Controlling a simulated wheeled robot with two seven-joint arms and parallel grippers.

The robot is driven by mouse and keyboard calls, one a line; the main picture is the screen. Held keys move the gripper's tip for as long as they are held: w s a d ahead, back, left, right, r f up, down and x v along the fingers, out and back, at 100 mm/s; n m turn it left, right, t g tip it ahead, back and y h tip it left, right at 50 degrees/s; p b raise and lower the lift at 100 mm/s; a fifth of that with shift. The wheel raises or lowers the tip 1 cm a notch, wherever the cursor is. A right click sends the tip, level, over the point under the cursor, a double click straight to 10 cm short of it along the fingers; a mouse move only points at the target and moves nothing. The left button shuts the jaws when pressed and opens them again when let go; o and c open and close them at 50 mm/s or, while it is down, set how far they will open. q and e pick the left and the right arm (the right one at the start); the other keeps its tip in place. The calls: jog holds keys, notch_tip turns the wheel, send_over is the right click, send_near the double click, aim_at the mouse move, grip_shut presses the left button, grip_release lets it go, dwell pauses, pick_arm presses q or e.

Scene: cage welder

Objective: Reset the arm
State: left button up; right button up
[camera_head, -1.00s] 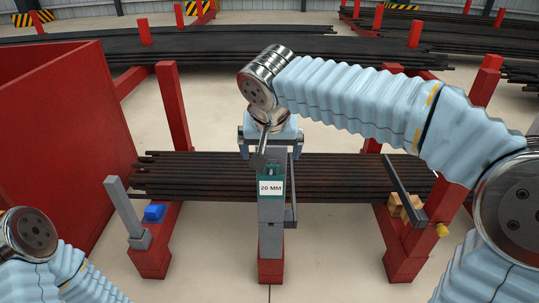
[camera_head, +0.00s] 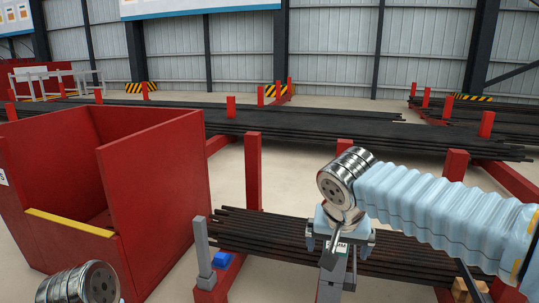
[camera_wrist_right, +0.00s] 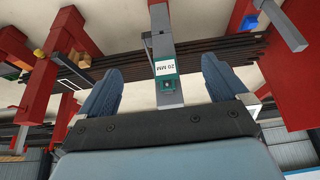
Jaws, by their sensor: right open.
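My right arm comes in from the right in a pale blue sleeve, with a shiny metal wrist joint. My right gripper (camera_head: 338,238) hangs below it, over the grey post of the bar rack. In the right wrist view its two dark blue fingers stand wide apart and nothing is between them in the grip (camera_wrist_right: 162,64). Beyond the fingers is the grey post (camera_wrist_right: 161,35) with a green "20 MM" label holder (camera_wrist_right: 166,78). Of my left arm only a metal joint shows at the lower left; its gripper is out of view.
Dark steel bars (camera_head: 275,230) lie on the red rack around the post. A big red bin (camera_head: 160,170) with a yellow edge strip stands at left. A blue block (camera_head: 222,259) and a wooden block (camera_head: 467,290) sit on the rack's sides. More bars (camera_head: 300,125) lie behind.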

jog(key=a+f+n+g+y+p, duration=0.1)
jog(key=a+f+g+y, duration=0.1)
jog(key=f, duration=1.1)
jog(key=a+f+n+g+y, duration=0.1)
jog(key=a+f+n, duration=0.1)
jog(key=f, duration=1.1)
jog(key=s+d+f+m+y, duration=0.1)
jog(key=s+f, duration=0.7)
jog(key=f, duration=0.2)
jog(key=s+d+f+g+y+p, duration=0.1)
jog(key=s+f, duration=0.7)
jog(key=f, duration=0.3)
jog(key=shift+s+d+m, duration=0.15)
jog(key=shift+s+m, duration=0.2)
jog(key=shift+m, duration=0.05)
